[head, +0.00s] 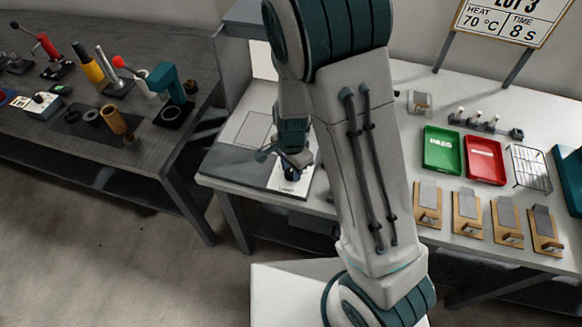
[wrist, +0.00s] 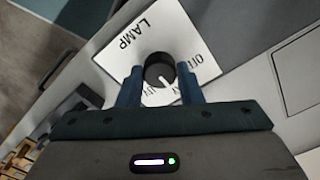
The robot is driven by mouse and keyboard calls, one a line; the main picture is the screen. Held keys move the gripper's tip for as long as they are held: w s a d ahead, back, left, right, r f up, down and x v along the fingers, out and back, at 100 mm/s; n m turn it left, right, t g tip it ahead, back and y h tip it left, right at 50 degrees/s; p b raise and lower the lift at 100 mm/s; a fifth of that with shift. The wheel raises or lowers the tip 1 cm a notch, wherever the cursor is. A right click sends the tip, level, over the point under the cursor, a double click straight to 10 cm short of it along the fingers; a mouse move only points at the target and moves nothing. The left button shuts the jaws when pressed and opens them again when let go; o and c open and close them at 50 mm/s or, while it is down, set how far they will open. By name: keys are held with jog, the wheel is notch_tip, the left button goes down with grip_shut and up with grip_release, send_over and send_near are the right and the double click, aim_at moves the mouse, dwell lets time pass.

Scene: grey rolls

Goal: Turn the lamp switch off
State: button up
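The lamp switch is a dark round knob (wrist: 156,66) with a white pointer line, on a white plate (wrist: 125,52) printed LAMP. More lettering sits at the right of the knob and below it, where my fingers partly hide it. The pointer slants toward the lower right in the wrist view. My gripper (wrist: 158,76) has its two blue fingers apart, one on each side of the knob; narrow gaps seem to show, and contact cannot be told. In the head view my gripper (head: 290,158) is over the white plate (head: 290,187) at the bench corner, hiding the knob.
The white bench (head: 405,105) holds a green tray (head: 442,150), a red tray (head: 485,160), a wire rack (head: 529,168) and several wooden clipboard-like stands to the right. A dark table (head: 60,140) with tools stands at the left, across a floor gap.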

jog(key=c, duration=0.4)
jog(key=shift+o, duration=0.2)
jog(key=n+b, duration=0.3)
jog(key=n, duration=0.3)
jog(key=shift+w, duration=0.1)
jog(key=n+b, duration=0.2)
jog(key=n, duration=0.3)
jog(key=shift+n, duration=0.4)
jog(key=o, duration=1)
jog(key=shift+c, duration=0.2)
